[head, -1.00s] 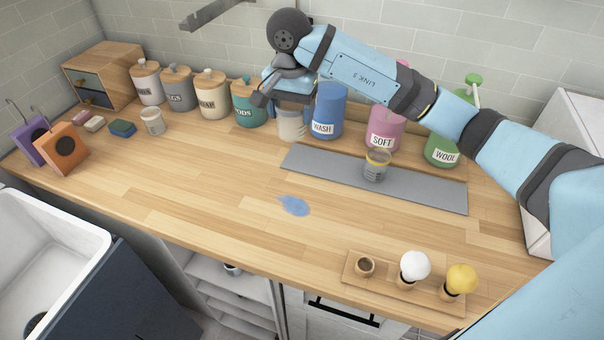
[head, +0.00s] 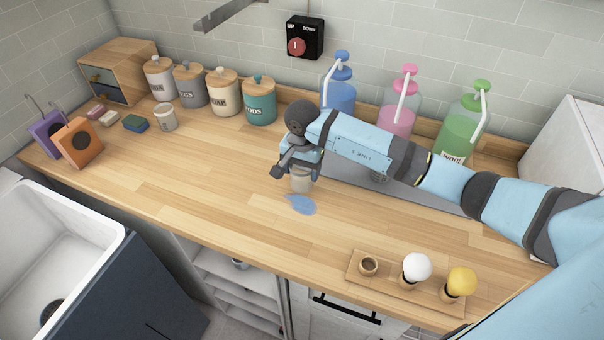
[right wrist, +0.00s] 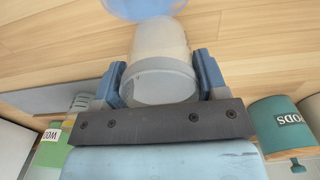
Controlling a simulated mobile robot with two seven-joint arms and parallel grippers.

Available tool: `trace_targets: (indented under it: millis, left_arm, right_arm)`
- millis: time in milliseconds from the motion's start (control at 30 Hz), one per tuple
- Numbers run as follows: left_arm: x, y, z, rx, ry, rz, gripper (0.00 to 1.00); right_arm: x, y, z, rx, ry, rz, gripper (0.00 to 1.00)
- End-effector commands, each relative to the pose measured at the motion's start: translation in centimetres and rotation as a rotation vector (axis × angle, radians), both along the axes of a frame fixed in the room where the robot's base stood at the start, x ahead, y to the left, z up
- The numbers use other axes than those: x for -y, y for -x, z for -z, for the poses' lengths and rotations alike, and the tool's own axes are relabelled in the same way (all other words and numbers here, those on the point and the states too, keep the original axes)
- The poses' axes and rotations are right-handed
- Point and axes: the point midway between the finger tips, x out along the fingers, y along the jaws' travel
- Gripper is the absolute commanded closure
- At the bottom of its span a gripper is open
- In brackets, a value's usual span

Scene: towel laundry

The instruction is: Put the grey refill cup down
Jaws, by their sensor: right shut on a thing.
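The grey refill cup (head: 301,184) is upright between the jaws of my right gripper (head: 302,168) in the head view, just behind the blue spill (head: 301,204) on the wooden counter. In the right wrist view, the two blue fingers of the gripper (right wrist: 162,82) press on either side of the pale, translucent cup (right wrist: 160,50). The blue spill (right wrist: 140,8) shows just beyond it there. The cup's base is low over the counter, and I cannot tell whether it touches. My left gripper is out of view.
A grey mat (head: 410,192) lies partly under my right arm, with another cup mostly hidden behind the arm. Blue (head: 338,96), pink (head: 397,120) and green (head: 460,135) bottles stand behind. A wooden tray (head: 385,282) is in front. The counter's left middle is clear.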

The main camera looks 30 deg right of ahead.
Motion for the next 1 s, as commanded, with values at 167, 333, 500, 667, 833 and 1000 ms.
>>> trace_targets:
  millis: [167, 333, 500, 667, 833, 1000]
  left_arm:
    - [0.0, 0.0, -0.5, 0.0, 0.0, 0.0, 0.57]
    - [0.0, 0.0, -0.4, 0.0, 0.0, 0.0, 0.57]
    - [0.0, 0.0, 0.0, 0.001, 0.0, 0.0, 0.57]
    - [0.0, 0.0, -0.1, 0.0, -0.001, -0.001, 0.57]
    - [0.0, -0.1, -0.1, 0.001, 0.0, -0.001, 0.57]
    - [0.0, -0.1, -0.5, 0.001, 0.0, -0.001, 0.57]
  right_arm:
    - [-0.1, 0.1, 2.4, -0.003, -0.002, 0.0, 0.56]
    - [0.0, 0.0, 2.6, -0.001, -0.001, -0.001, 0.56]
    - [0.0, 0.0, 2.9, -0.001, 0.001, -0.001, 0.56]
    - [0.0, 0.0, 2.9, -0.001, 0.0, -0.001, 0.09]
    - [0.0, 0.0, 2.9, -0.001, 0.0, -0.001, 0.08]
    - [0.0, 0.0, 2.5, -0.001, -0.001, -0.001, 0.08]
